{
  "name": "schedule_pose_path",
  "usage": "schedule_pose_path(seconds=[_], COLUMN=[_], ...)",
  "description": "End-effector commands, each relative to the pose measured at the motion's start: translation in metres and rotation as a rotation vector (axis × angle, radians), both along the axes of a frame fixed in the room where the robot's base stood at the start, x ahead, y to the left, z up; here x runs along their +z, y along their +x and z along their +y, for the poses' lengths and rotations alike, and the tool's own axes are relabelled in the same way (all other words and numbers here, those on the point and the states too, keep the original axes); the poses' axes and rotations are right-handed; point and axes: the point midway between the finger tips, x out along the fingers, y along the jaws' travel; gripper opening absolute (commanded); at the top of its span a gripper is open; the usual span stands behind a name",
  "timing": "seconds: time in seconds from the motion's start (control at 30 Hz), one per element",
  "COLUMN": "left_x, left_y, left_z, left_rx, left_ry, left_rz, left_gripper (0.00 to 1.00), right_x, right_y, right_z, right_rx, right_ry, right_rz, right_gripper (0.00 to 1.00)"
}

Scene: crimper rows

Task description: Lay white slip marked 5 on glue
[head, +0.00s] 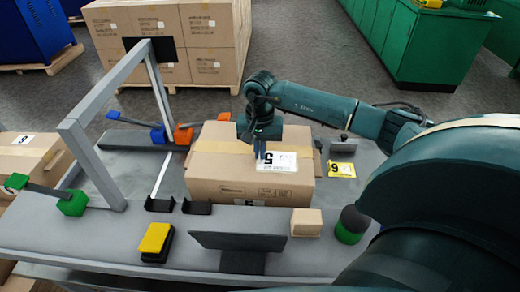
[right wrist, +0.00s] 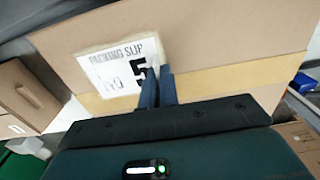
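The white slip marked 5 (head: 284,162) lies flat against the top of a cardboard box (head: 220,170) on the grey table. In the right wrist view the slip (right wrist: 112,68) has a pale, fuzzy border that looks like glue (right wrist: 84,52) along its edge. My right gripper (head: 263,154) points down at the slip's edge. In the wrist view its blue fingers (right wrist: 157,82) are close together, with the slip's edge beside the 5 between their tips. My left gripper is not in view.
A yellow slip marked 6 (head: 341,170) lies right of the box. A grey frame (head: 92,145) stands at left. A yellow-black block (head: 156,240), a dark tilted plate (head: 238,241), a tan block (head: 306,222) and a green-black cylinder (head: 352,224) stand in front.

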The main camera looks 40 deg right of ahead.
Motion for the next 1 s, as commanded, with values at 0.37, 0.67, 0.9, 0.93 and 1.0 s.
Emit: schedule_pose_path(seconds=[0.37, 0.67, 0.9, 0.93, 1.0], left_x=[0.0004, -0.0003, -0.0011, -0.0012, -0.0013], left_y=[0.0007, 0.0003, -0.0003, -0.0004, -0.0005], left_z=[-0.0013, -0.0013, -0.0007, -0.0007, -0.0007], left_rx=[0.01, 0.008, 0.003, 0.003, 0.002], left_ry=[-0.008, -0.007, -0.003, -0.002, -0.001], left_rz=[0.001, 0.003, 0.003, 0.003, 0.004], left_gripper=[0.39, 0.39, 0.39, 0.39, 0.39], right_x=[0.0001, 0.0, 0.0, 0.0, 0.0002], right_y=[0.0001, 0.0001, 0.0001, 0.0001, 0.0001], right_z=[-0.0001, -0.0001, -0.0001, -0.0001, -0.0001], right_rx=[0.0, 0.0, 0.0, 0.0, 0.0], right_ry=[0.0, 0.0, 0.0, 0.0, 0.0], right_rz=[0.0, 0.0, 0.0, 0.0, 0.0], right_gripper=[0.0, 0.17, 0.28, 0.28, 0.28])
